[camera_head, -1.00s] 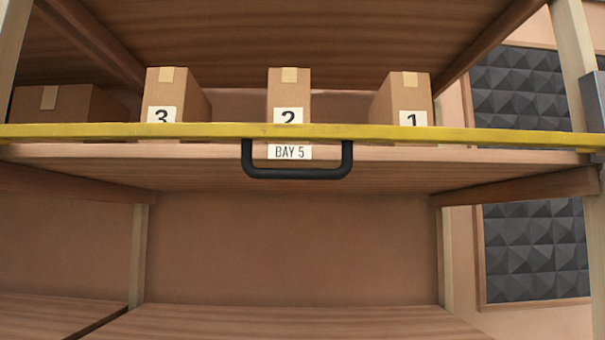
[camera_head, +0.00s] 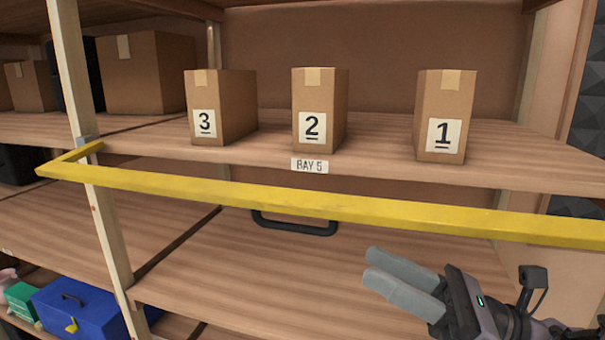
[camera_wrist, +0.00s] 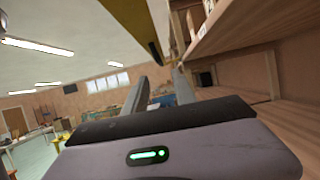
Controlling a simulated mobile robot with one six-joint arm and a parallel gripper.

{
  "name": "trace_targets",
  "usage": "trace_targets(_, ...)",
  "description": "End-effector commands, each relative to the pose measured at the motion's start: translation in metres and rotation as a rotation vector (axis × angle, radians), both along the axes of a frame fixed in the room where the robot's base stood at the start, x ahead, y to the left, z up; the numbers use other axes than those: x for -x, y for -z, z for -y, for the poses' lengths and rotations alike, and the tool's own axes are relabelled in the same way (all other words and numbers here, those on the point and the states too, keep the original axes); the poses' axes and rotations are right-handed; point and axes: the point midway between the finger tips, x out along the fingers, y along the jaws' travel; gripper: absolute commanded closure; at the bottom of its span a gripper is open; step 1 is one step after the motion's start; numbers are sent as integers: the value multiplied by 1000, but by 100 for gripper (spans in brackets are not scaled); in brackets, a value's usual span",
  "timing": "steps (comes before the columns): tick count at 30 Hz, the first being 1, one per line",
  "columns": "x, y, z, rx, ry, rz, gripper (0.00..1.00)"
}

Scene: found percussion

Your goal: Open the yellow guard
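The yellow guard (camera_head: 330,205) is a long bar across the front of the bay, just below the shelf edge in the head view. Its left end bends back to a bracket on the wooden post. A black handle (camera_head: 295,228) hangs under the bar's middle, its upper part hidden behind the bar. My gripper (camera_head: 372,266) is below the bar, right of the handle and apart from it in the picture. In the wrist view, the gripper's fingers (camera_wrist: 160,82) are spread with nothing between them. Part of the guard (camera_wrist: 172,35) shows above them.
Boxes marked 3 (camera_head: 222,105), 2 (camera_head: 320,108) and 1 (camera_head: 445,115) stand on the shelf above the BAY 5 label (camera_head: 309,166). A lower shelf (camera_head: 240,275) is bare. A wooden post (camera_head: 95,200) stands at left. A blue toolbox (camera_head: 85,308) sits at lower left.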

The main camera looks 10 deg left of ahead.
Motion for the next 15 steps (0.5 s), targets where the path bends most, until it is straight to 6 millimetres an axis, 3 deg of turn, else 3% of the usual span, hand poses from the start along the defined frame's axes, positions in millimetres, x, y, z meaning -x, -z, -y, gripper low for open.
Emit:
trace_targets(1,0,-14,-15,2,-5,-1,68)
trace_targets(6,-4,-29,-58,1,-5,-1,68)
trace_targets(15,-9,-46,-108,2,-2,-2,68)
